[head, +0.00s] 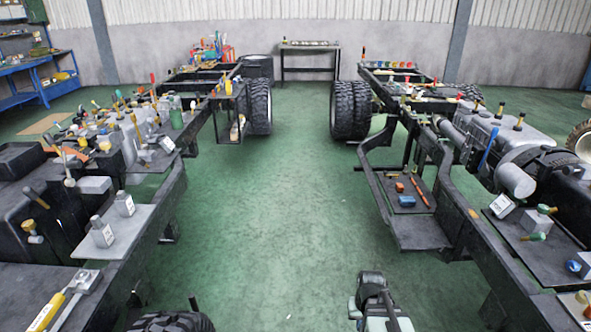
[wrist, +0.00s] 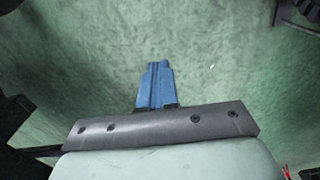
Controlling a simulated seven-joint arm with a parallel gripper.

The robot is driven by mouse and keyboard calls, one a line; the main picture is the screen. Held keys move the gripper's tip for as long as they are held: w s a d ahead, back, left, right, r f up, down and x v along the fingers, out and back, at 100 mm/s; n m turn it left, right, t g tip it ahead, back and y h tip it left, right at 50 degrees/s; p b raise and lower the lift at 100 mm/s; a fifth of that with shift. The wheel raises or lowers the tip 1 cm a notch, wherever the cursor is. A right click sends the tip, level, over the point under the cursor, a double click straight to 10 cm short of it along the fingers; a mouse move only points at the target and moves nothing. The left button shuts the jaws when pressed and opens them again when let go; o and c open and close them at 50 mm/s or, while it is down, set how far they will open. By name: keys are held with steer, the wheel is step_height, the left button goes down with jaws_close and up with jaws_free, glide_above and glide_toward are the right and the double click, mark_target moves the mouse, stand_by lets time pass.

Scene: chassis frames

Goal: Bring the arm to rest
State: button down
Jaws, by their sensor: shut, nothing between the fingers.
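In the head view my arm (head: 374,295) is at the bottom, right of centre, in the aisle between the two chassis frames. The fingers cannot be made out there.
The left chassis frame (head: 165,200) carries many tools and parts. A dark table (head: 308,46) stands at the back wall.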

steer(key=s+a+f+g, duration=0.1)
steer(key=s+f+g, duration=0.1)
steer(key=s+f, duration=0.5)
steer(key=s+a+f+g, duration=0.1)
steer(key=s+f+g, duration=0.1)
steer(key=s+f, duration=0.5)
steer(key=s+a+f+g, duration=0.1)
steer(key=s+f, duration=0.6)
steer(key=s, duration=0.9)
steer(key=shift+s+a+f+n+g, duration=0.25)
steer(key=shift+s+n+g, duration=0.15)
steer(key=shift+g, duration=0.5)
